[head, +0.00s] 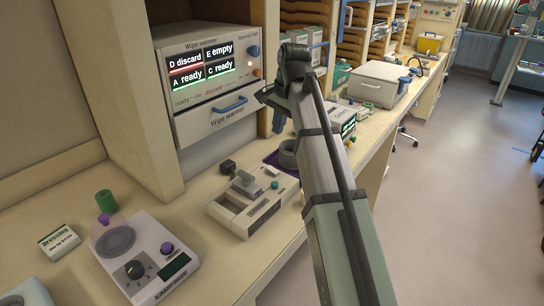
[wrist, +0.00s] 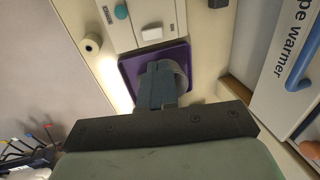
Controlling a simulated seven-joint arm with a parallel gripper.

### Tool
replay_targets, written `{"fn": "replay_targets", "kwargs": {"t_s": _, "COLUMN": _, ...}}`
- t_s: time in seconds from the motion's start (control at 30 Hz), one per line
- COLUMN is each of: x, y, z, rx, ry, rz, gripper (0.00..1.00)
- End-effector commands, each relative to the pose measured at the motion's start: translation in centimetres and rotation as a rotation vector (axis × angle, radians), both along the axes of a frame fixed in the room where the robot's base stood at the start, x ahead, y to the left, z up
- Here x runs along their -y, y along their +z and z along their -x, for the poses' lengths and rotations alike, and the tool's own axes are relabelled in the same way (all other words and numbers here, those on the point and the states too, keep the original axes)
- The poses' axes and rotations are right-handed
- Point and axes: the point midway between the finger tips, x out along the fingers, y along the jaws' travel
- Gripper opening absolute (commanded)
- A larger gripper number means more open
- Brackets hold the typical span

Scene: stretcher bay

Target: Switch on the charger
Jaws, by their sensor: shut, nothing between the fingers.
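No label reading charger is legible, so I cannot tell for certain which device it is. A beige device (head: 252,206) with a teal button (head: 274,185) and a grey block on top lies on the counter. Its end shows in the wrist view (wrist: 165,14), with the teal knob (wrist: 121,12) and a small white piece (wrist: 152,34). My gripper (head: 278,130) is shut and empty, pointing down in front of the warmer. In the wrist view its fingers (wrist: 164,68) overlap a grey round piece (wrist: 181,76) on a purple mat (wrist: 128,70); contact cannot be told.
The wipe warmer (head: 217,120) with a blue handle stands behind. A dial device (head: 145,262) and a dressing box (head: 59,240) are at the left. A device with a green display (head: 348,128) is partly behind my arm. A lidded white box (head: 377,90) stands farther right.

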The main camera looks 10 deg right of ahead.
Motion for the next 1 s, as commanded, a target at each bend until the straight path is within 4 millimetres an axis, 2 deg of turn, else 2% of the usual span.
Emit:
{"fn": "replay_targets", "kwargs": {"t_s": 0.17, "x": -0.1, "y": -0.7, "z": -0.1, "rx": 0.0, "ry": 0.0, "rz": 0.0, "gripper": 0.0}}
{"fn": "replay_targets", "kwargs": {"t_s": 0.27, "x": -0.2, "y": -1.8, "z": -0.2, "rx": -0.001, "ry": 0.0, "rz": 0.0, "gripper": 0.0}}
{"fn": "replay_targets", "kwargs": {"t_s": 0.8, "x": -1.5, "y": -10.0, "z": -1.4, "rx": -0.001, "ry": 0.0, "rz": 0.0, "gripper": 0.0}}
{"fn": "replay_targets", "kwargs": {"t_s": 1.0, "x": -1.8, "y": -12.2, "z": -1.8, "rx": -0.001, "ry": 0.0, "rz": 0.001, "gripper": 0.0}}
